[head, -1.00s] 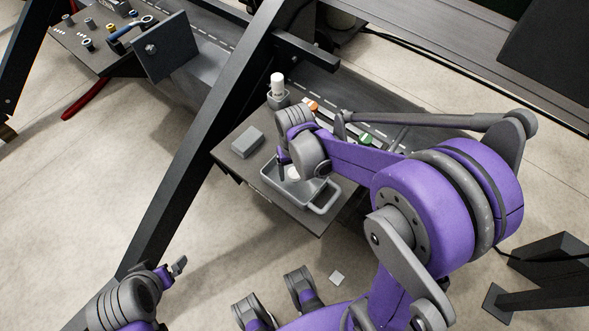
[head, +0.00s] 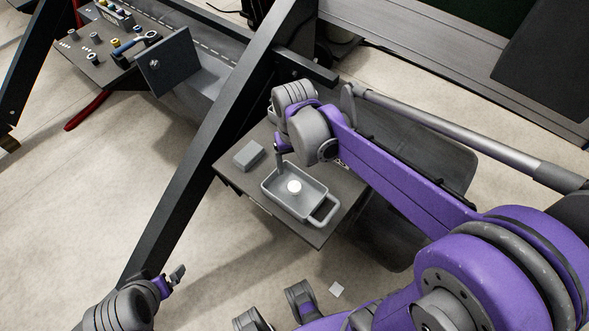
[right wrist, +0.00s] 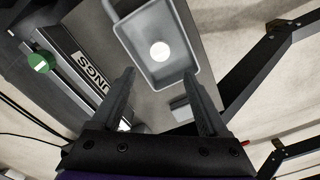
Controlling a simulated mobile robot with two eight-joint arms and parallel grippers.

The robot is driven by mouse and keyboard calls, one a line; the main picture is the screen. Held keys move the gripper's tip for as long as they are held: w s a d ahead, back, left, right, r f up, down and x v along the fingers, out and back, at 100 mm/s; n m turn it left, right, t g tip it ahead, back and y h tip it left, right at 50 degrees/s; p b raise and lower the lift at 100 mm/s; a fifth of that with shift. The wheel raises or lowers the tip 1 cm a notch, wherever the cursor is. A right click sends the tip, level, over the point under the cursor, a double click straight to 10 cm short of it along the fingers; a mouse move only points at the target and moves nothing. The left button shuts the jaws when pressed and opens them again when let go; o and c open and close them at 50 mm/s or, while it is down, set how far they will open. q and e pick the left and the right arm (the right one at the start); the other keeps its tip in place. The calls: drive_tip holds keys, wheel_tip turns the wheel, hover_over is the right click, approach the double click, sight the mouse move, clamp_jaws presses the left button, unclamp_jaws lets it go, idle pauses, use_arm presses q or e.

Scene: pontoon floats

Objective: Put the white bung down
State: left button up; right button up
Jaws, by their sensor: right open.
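The white bung (head: 294,186) lies in a shallow grey tray (head: 315,187) with a loop handle. In the right wrist view the bung (right wrist: 160,51) shows as a white disc on the floor of the tray (right wrist: 123,28), clear of its walls. My right gripper (head: 281,158) hangs above the tray's far left edge. In the right wrist view its two fingers (right wrist: 158,74) are spread wide with nothing between them. My left gripper (head: 177,273) is low at the left, far from the tray; its jaw opening is too small to judge.
The tray stands on a dark bench (head: 236,183) beside a small grey block (head: 249,155). A thick black slanted beam (head: 200,150) runs left of the bench. A green-topped item (right wrist: 41,63) and a lettered label (right wrist: 90,72) show in the right wrist view.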

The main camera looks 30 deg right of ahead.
drive_tip(key=s+a+f+n+t, duration=0.1)
drive_tip(key=s+t, duration=0.4)
drive_tip(key=s, duration=0.6)
drive_tip(key=shift+a+n, duration=0.6)
drive_tip(key=shift+a, duration=0.5)
drive_tip(key=r+p, duration=0.1)
drive_tip(key=r, duration=0.1)
drive_tip(key=r+p, duration=0.1)
drive_tip(key=p, duration=0.1)
drive_tip(key=shift+w+r, duration=0.35)
drive_tip(key=shift+w, duration=0.05)
drive_tip(key=shift+s, duration=0.1)
